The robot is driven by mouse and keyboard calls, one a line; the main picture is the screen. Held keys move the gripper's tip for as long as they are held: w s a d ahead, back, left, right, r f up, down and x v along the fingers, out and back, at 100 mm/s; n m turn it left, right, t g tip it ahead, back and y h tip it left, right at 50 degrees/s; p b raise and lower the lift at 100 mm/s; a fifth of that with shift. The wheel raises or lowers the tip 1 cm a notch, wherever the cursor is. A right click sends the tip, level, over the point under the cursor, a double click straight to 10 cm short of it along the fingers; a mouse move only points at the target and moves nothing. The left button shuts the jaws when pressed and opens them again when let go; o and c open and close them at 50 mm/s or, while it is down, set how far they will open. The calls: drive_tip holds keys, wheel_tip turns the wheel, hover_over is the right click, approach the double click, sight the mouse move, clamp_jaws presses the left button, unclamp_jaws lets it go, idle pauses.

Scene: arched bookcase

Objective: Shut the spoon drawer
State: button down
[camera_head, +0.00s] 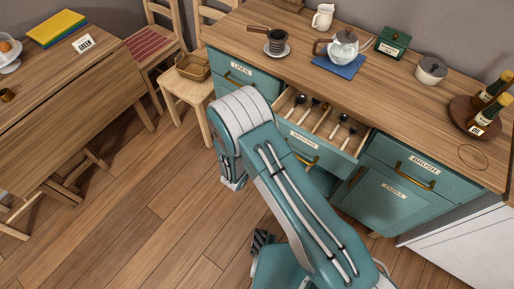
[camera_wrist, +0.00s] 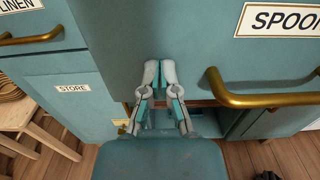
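The spoon drawer (camera_head: 337,154) stands pulled out from the teal cabinet in the head view, with several spoons in its wooden slots. Its front carries a white spoon label (camera_head: 304,139) and a brass handle. In the wrist view the drawer front (camera_wrist: 190,35) fills the top, with the brass handle (camera_wrist: 265,101) at the right. My gripper (camera_wrist: 160,68) has its fingertips together and empty, in front of the drawer front and left of the handle. I cannot tell whether they touch it. In the head view my arm hides part of the drawer's left side.
The linen drawer (camera_head: 240,74) is at the left and the brush drawer (camera_head: 408,172) at the right, both looking shut. A wooden chair (camera_head: 190,88) stands left of the cabinet. The countertop (camera_head: 300,60) holds a kettle (camera_head: 343,48) and other items. The floor in front is largely clear.

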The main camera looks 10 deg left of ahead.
sight(291, 113)
drive_tip(key=x, duration=1.3)
drive_tip(key=shift+w+d, duration=0.25)
drive_tip(key=shift+w, duration=0.1)
drive_tip(key=shift+w+d+r, duration=0.1)
drive_tip(key=shift+w+r, duration=0.05)
drive_tip(key=shift+w, duration=0.25)
